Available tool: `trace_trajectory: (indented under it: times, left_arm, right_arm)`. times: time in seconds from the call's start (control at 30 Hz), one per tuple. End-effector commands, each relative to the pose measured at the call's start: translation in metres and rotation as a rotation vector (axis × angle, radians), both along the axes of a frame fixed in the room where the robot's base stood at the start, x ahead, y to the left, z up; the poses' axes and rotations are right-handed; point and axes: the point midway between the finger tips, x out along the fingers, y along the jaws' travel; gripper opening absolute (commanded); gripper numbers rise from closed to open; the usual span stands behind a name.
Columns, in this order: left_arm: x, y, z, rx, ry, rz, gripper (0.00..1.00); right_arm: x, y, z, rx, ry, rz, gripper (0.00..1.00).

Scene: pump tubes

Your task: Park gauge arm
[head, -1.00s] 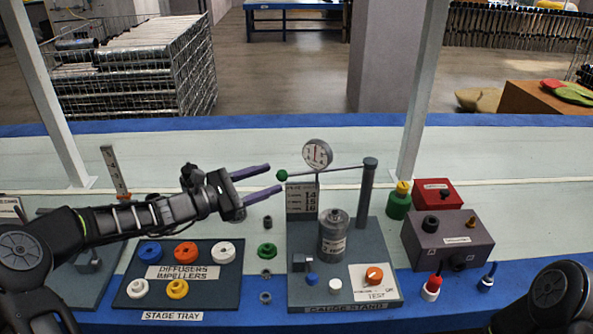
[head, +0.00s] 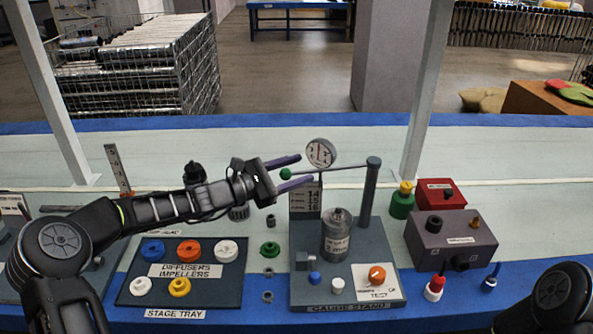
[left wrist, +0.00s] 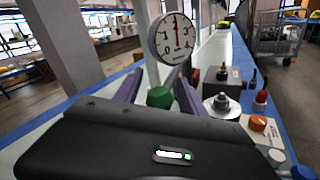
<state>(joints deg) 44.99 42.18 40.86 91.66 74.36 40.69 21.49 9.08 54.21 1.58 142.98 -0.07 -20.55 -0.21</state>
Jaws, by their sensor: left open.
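The gauge arm (head: 330,170) is a thin rod reaching left from the dark post (head: 369,195) of the gauge stand (head: 345,292). It carries a round white dial (head: 320,153) and ends in a green ball (head: 286,174). My left gripper (head: 302,169) is open, with its purple fingers on either side of the green ball. In the left wrist view the green ball (left wrist: 160,97) sits between the fingers, with the dial (left wrist: 172,39) behind it. I cannot tell whether a finger touches the ball. A silver cylinder (head: 336,236) stands on the stand below the rod. My right gripper is not in view.
The stage tray (head: 235,298) with several coloured rings lies at left. A grey box (head: 450,240), a red box (head: 441,194) and a green-yellow part (head: 402,201) stand right of the stand. The bench behind the gauge arm is clear.

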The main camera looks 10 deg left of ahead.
Motion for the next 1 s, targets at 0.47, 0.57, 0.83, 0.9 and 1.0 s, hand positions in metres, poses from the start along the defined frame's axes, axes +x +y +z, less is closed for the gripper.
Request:
trace_trajectory:
  times: [0.47,0.57,0.83,0.9,1.0]
  left_arm:
    - [-0.0001,0.0008,0.0002,0.000,0.000,0.001,0.15]
    - [0.0000,0.0008,0.0003,0.000,0.000,0.001,0.07]
    - [0.0003,0.0012,0.0006,-0.002,0.000,0.003,0.00]
    - [0.0004,0.0013,0.0008,-0.002,0.000,0.003,0.00]
    - [0.0005,0.0014,0.0009,-0.002,0.000,0.004,0.00]
  right_arm:
    - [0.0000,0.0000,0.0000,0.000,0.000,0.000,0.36]
    - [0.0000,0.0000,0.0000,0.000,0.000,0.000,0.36]
    - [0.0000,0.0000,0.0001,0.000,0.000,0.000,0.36]
    - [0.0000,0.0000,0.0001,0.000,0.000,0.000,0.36]
    - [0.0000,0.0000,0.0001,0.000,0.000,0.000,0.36]
